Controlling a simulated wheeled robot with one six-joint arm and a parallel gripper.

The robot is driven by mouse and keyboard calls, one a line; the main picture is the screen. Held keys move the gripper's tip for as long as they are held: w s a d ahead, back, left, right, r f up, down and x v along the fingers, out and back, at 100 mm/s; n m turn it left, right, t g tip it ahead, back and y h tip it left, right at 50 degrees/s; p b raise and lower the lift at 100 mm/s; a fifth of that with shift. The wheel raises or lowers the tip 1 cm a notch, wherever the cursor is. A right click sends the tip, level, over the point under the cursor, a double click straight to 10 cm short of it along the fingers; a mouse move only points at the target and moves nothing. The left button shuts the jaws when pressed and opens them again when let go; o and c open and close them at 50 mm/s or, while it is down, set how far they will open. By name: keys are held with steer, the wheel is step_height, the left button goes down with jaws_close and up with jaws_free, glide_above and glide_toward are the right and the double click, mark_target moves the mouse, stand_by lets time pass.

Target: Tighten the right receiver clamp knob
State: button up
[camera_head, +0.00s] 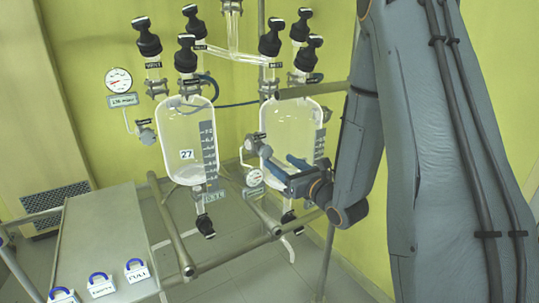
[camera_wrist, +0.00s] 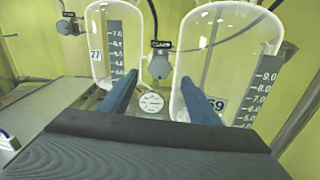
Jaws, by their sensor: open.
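The right receiver is a clear glass vessel (camera_head: 292,125) with a grey scale; it also shows at right in the wrist view (camera_wrist: 236,55). Its grey round clamp knob (camera_wrist: 159,67) sits to its left, under a small dark label, and also shows in the head view (camera_head: 250,143). My gripper (camera_head: 280,163) is open and empty in front of the right receiver's lower part. In the wrist view its two blue fingers (camera_wrist: 158,80) point forward, apart, with the knob framed between and just above their tips. No contact with the knob is visible.
The left receiver (camera_head: 188,140), marked 27, has its own clamp knob (camera_head: 146,135). A round gauge (camera_wrist: 151,102) hangs below the right knob. Black-capped valves stand above both vessels. A metal frame rail (camera_head: 235,253) and a grey cart (camera_head: 100,235) with padlock tags stand in front.

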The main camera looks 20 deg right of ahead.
mark_target(268, 154)
steer(key=shift+p+x, duration=2.1)
steer(key=shift+x, duration=1.5)
steer(key=c, duration=1.1)
steer(key=shift+o, duration=0.2)
steer(key=shift+f+m+b, duration=0.1)
steer(key=shift+m+b, duration=0.3)
